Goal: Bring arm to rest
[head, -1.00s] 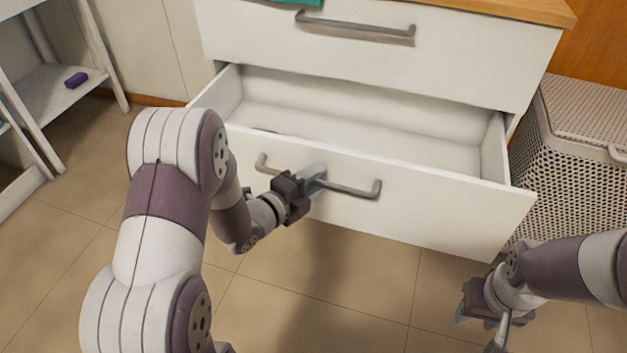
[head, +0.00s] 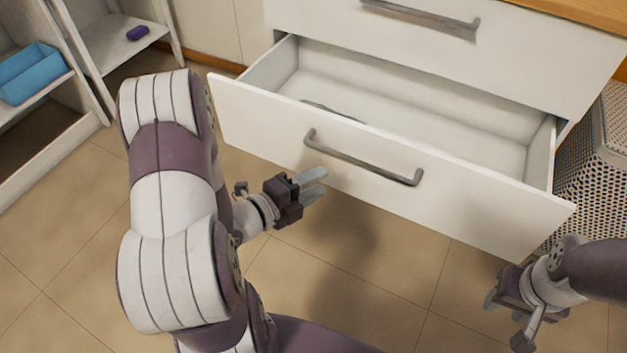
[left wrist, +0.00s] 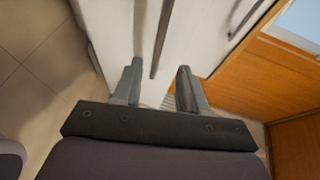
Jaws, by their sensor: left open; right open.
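My left gripper (head: 312,184) is open and empty in the head view, just in front of the open drawer's front panel (head: 260,116). It is apart from the grey bar handle (head: 362,160), to the lower left of it. In the left wrist view, the two fingers (left wrist: 160,88) are spread, with a dark handle bar visible beyond them. My right gripper (head: 505,318) is open at the lower right of the head view, above the floor and below the drawer's right end.
The drawer (head: 420,105) stands pulled out, with a dark item partly visible inside. A perforated basket (head: 598,180) stands at the right. A white shelf unit (head: 118,50) with a purple item (head: 138,33) and a blue bin (head: 30,72) stands at the left. Tiled floor (head: 330,265) is clear.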

